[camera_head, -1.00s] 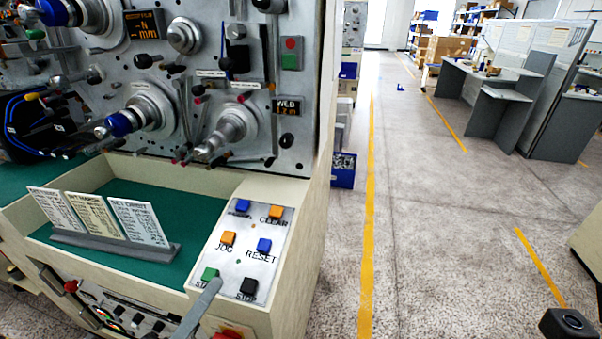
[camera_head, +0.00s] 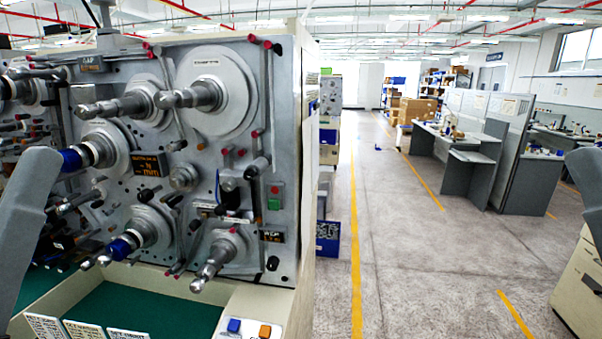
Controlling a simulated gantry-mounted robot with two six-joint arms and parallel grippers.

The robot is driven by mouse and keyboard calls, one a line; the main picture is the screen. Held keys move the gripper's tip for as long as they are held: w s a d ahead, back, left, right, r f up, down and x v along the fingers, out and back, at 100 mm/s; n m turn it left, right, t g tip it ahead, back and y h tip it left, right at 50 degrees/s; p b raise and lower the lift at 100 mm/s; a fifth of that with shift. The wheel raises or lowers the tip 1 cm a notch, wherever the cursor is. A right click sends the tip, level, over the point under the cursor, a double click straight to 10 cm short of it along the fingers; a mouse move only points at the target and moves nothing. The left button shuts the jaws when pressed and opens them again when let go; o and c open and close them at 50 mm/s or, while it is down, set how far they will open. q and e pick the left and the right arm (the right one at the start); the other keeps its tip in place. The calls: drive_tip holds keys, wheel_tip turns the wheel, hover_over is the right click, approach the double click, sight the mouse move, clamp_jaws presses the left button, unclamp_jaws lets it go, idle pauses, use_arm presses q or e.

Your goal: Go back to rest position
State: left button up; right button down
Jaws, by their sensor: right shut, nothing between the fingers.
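A grey part of my right arm (camera_head: 592,190) shows at the right edge, cut off by the frame, with its gripper shut and empty, clear of everything. A grey part of my left arm (camera_head: 28,215) rises along the left edge, in front of the machine. Its gripper fingers do not show. The winding machine (camera_head: 285,160) stands on the left with its panel of spindles. A blue-collared spindle (camera_head: 122,248) and a bare metal spindle (camera_head: 215,262) stick out low on the panel. Neither arm visibly holds anything.
Below the panel are a green tray floor (camera_head: 150,312), standing cards (camera_head: 85,330), and blue (camera_head: 234,325) and orange (camera_head: 265,331) buttons. A beige cabinet (camera_head: 575,290) stands at the right edge. The floor (camera_head: 430,280) between is open.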

wheel_tip(320, 180, up, 23)
drive_tip(key=p, duration=1.9)
drive_tip(key=shift+f, duration=0.15)
wheel_tip(320, 180, up, 4)
drive_tip(key=p, duration=0.4)
